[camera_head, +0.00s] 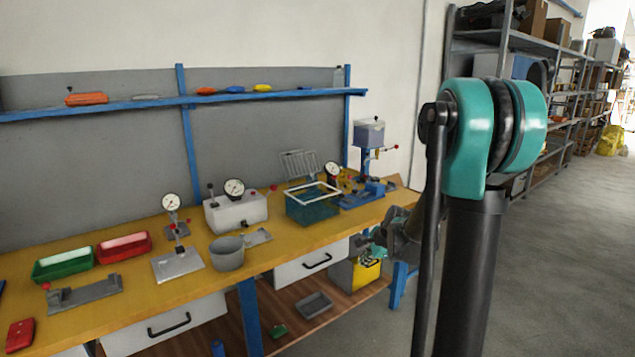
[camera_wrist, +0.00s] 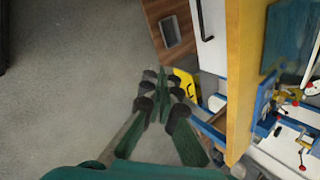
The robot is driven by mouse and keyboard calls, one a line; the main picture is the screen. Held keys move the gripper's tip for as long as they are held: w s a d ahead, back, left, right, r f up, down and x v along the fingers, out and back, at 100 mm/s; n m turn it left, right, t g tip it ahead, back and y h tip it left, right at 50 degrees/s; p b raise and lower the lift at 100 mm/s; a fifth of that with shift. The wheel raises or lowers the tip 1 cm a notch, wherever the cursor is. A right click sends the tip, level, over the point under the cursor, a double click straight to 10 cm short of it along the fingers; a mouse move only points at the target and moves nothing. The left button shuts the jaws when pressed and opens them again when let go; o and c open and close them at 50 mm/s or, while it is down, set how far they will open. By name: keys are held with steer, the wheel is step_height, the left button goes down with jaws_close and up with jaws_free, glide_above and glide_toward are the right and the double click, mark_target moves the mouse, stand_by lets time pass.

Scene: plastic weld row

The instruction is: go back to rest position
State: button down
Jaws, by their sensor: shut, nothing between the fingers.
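My gripper (camera_wrist: 163,78) shows in the wrist view with its dark green fingers together and nothing between them. It hangs over the bare grey floor, beside the front edge of the yellow workbench (camera_wrist: 240,75). In the head view my gripper (camera_head: 374,250) is partly hidden behind my arm's dark wrist, near the right end of the workbench (camera_head: 215,262). It appears in front of the bench and apart from the things on top.
The bench carries a teal crate (camera_head: 312,208), a blue press (camera_head: 368,134), a grey bucket (camera_head: 227,255), dial gauges, and red and green trays. A yellow box (camera_head: 352,276) stands low near my gripper. Shelving (camera_head: 500,40) lines the right wall; the floor (camera_head: 565,250) there is clear.

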steer(key=s+d+f+n+h, duration=0.1)
steer(key=s+n, duration=0.7)
steer(key=s, duration=0.5)
steer(key=s+d+f+n+g+h, duration=0.1)
steer(key=s+d+n+h, duration=0.1)
steer(key=s+n, duration=0.6)
steer(key=s, duration=0.6)
steer(key=shift+d+f+n+g, duration=0.2)
steer(key=shift+f+n+g, duration=0.1)
steer(key=shift+n, duration=0.1)
steer(key=shift+s, duration=0.1)
